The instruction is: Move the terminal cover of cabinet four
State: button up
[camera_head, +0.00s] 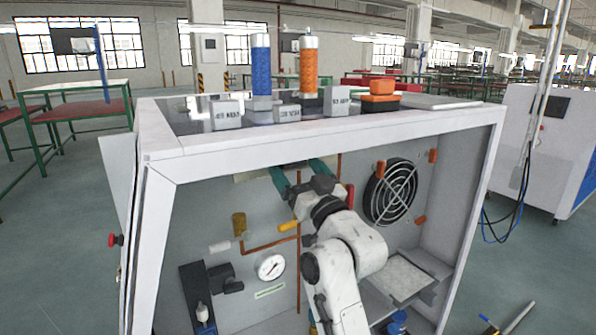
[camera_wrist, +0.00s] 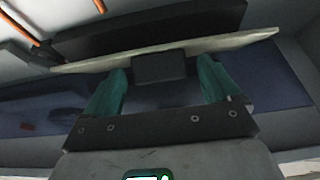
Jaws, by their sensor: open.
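A pale flat plate (camera_wrist: 235,42), which looks like the terminal cover, spans the wrist view with a small dark block (camera_wrist: 158,67) at its middle. In the head view only a pale strip of it (camera_head: 250,175) shows high inside the cabinet (camera_head: 160,235), under the top. My gripper (camera_head: 298,172) reaches inside the cabinet toward its upper back. Its green fingers are open, one on each side of the dark block; I cannot tell whether they touch it. My wrist and arm hide part of the cabinet's inside.
A fan (camera_head: 390,192) is at the right of the back wall, a gauge (camera_head: 270,267) and copper pipe (camera_head: 270,246) at the left. Blue (camera_head: 261,70) and orange (camera_head: 309,68) cylinders stand on the cabinet top. The cabinet front is open.

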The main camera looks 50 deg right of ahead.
jog(key=c, duration=1.5)
